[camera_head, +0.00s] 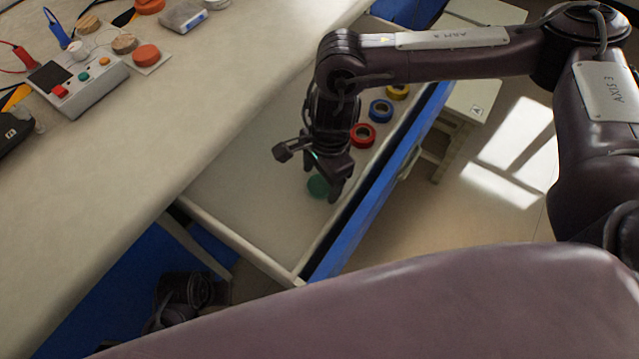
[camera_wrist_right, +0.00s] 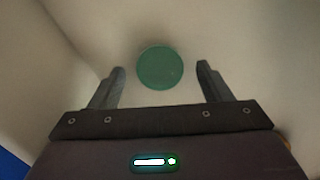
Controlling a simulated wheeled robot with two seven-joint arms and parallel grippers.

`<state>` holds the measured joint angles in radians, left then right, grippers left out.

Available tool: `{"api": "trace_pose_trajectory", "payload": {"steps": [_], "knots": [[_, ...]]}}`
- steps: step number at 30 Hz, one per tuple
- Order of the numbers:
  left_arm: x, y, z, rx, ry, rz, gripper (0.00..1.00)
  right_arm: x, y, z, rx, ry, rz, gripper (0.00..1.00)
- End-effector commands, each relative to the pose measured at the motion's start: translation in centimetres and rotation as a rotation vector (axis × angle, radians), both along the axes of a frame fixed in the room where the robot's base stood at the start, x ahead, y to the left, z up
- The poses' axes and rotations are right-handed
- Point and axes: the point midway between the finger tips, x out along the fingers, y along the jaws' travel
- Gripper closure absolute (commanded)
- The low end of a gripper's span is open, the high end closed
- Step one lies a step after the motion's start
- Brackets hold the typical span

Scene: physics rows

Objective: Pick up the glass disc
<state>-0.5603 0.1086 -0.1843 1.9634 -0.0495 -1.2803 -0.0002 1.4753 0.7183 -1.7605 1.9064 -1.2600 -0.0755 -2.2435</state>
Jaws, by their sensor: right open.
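The glass disc (camera_head: 318,187) is a small round green piece lying on the pale floor of the open drawer, near its front end. In the right wrist view the disc (camera_wrist_right: 160,68) lies between the two fingertips, with a gap on each side. My right gripper (camera_head: 322,181) points down into the drawer, open, with its fingers around the disc and not visibly touching it. It also shows in the wrist view (camera_wrist_right: 161,72). A dark part that looks like my left arm shows at the lower left, below the worktop; its fingers cannot be made out.
The drawer (camera_head: 240,238) has low walls and a blue front. A red ring (camera_head: 363,136), a blue ring (camera_head: 381,111) and a yellow ring (camera_head: 398,91) lie farther along inside. The worktop (camera_head: 130,165) overhangs at left, with a switch box (camera_head: 80,88) and other items.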

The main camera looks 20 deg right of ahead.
Motion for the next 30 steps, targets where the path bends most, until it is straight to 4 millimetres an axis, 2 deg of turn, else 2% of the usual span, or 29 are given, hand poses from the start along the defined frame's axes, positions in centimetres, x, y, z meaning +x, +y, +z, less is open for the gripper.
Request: {"api": "trace_pose_trajectory", "payload": {"steps": [3,9,18,21,30], "knots": [[-0.01,-0.03,0.30,0.000,0.001,-0.001,0.64,-0.04,0.09,-0.66,0.000,0.000,0.000,0.28],[0.00,-0.04,0.34,0.000,0.001,-0.001,0.64,-0.03,0.10,-0.65,0.000,0.000,0.000,0.28],[-0.01,-0.03,0.30,0.000,0.001,-0.001,0.64,-0.02,0.08,-0.62,0.000,0.000,0.000,0.68],[-0.02,-0.03,0.27,0.000,0.001,-0.001,0.64,-0.01,0.08,-0.60,0.000,-0.001,0.000,0.78],[-0.02,-0.04,0.28,-0.001,0.000,-0.001,0.64,0.02,0.09,-0.23,0.000,-0.001,0.000,0.78]]}}
